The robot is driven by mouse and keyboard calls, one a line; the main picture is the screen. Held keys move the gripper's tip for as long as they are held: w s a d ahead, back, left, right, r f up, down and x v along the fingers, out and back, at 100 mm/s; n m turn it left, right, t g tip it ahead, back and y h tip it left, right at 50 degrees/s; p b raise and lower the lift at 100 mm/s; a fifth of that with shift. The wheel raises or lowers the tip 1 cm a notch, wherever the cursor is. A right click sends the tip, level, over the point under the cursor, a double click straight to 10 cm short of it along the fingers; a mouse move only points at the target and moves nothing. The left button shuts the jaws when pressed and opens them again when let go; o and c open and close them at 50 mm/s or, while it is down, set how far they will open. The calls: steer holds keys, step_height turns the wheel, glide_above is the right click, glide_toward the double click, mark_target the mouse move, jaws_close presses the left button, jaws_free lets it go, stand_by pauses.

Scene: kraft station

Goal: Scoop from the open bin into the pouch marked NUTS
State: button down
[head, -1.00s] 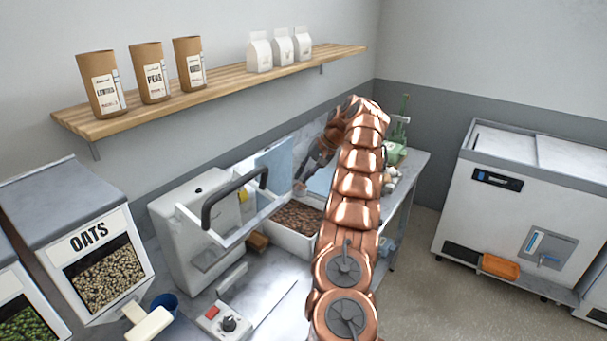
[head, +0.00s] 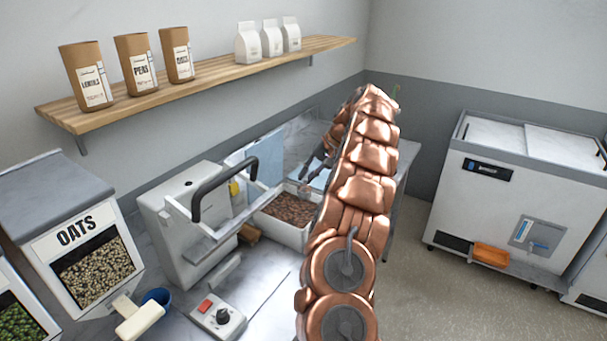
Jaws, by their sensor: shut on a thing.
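An open white bin (head: 280,229) stands on the counter, filled with brown pieces (head: 290,208). My copper arm hides its right side. Three brown paper pouches stand upright on the wall shelf: one reads LENTILS (head: 88,76), one PEAS (head: 138,68), and the third pouch (head: 176,54) has a label too small to read for sure. I cannot make out a pouch marked NUTS.
A white machine with a black handle (head: 222,186) stands left of the bin. An OATS dispenser (head: 60,215), a white-handled blue scoop (head: 140,315) and a control box with a red button (head: 217,316) are nearer. White bags (head: 271,38) share the shelf (head: 215,75). A chest freezer (head: 500,205) stands right across clear floor.

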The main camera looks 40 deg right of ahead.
steer(key=shift+s+b, duration=2.05)
steer(key=shift+s, duration=2.7)
steer(key=a+n+t+h+b, duration=0.1)
steer(key=a+n+h+b, duration=0.2)
steer(key=a+h+b, duration=0.4)
steer(key=r+h+b, duration=0.1)
steer(key=h+b, duration=0.6)
steer(key=b, duration=0.3)
steer(key=shift+h, duration=0.4)
steer(key=shift+a+r, duration=0.1)
steer(key=shift+r, duration=0.1)
steer(key=shift+r+p, duration=0.9)
steer(key=shift+r, duration=1.5)
